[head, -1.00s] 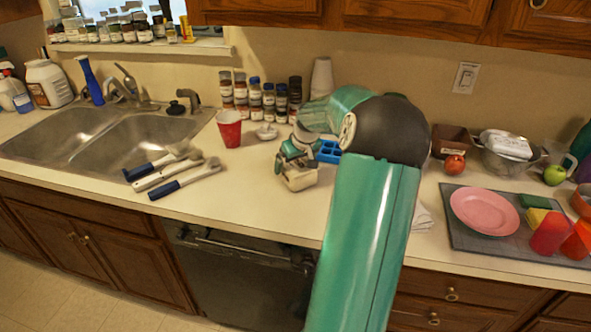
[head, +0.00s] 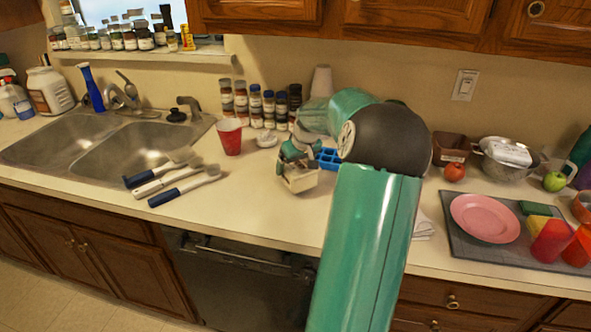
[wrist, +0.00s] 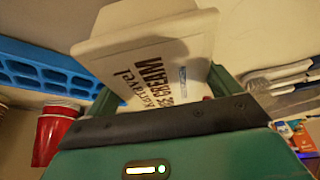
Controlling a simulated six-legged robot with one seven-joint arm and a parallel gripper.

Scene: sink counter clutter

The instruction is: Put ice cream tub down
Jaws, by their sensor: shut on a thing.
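The ice cream tub (wrist: 150,75) is white with dark printed lettering, and it fills the top middle of the wrist view. In the head view the tub (head: 299,183) is a small pale box low over or on the counter, right of the utensils. My gripper (head: 297,165) is shut on it, with a green finger on either side in the wrist view (wrist: 165,95). The tub looks tilted in the wrist view. I cannot tell whether its underside touches the counter (head: 255,225).
A blue ice tray (head: 328,158) is just right of my gripper. A red cup (head: 229,137) and a small white item (head: 266,139) stand to the left and behind. Several brushes (head: 175,182) lie near the sink (head: 130,150). The counter in front of the tub is clear.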

